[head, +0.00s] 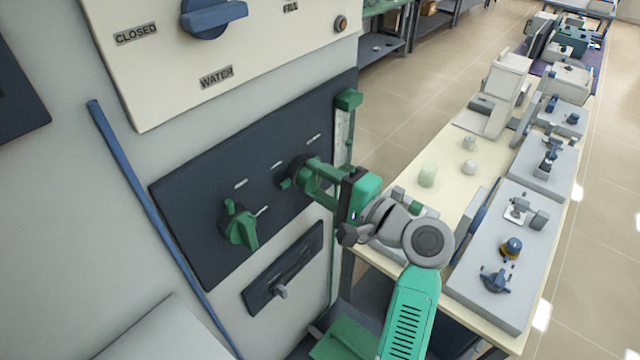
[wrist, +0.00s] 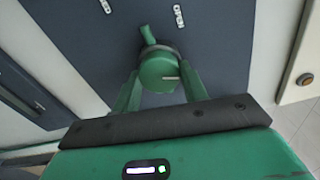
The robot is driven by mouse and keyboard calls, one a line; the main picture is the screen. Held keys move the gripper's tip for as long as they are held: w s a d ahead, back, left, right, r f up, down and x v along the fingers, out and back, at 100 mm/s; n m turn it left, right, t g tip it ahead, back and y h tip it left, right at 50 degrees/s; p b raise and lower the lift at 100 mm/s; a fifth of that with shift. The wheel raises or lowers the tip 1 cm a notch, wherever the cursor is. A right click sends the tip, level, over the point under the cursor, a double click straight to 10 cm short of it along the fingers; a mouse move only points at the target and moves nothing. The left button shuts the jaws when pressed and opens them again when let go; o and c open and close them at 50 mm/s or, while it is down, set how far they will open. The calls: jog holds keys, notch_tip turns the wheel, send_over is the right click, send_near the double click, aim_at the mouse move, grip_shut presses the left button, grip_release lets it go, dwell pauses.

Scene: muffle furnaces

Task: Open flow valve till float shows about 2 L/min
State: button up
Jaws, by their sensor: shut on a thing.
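A round green valve knob (wrist: 158,68) with a pale mark on its face sits on the dark panel in the wrist view. My gripper (wrist: 160,80) is shut on it, one green finger on each side. In the head view my gripper (head: 308,176) reaches the same knob, which is mostly hidden by the fingers. The flow tube (head: 343,138), a pale upright strip with a green top block, stands at the panel's right edge. Its lower part is hidden behind my wrist. I cannot make out the float or scale reading.
Another green valve handle (head: 239,227) sits lower left on the dark panel (head: 195,200). A small lever plate (head: 284,272) is below. A blue WATER dial (head: 212,16) is above. A bench (head: 445,205) with devices stands right.

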dwell(0.4)
jog(key=o, duration=1)
jog(key=v, duration=0.8)
jog(key=shift+b, duration=0.3)
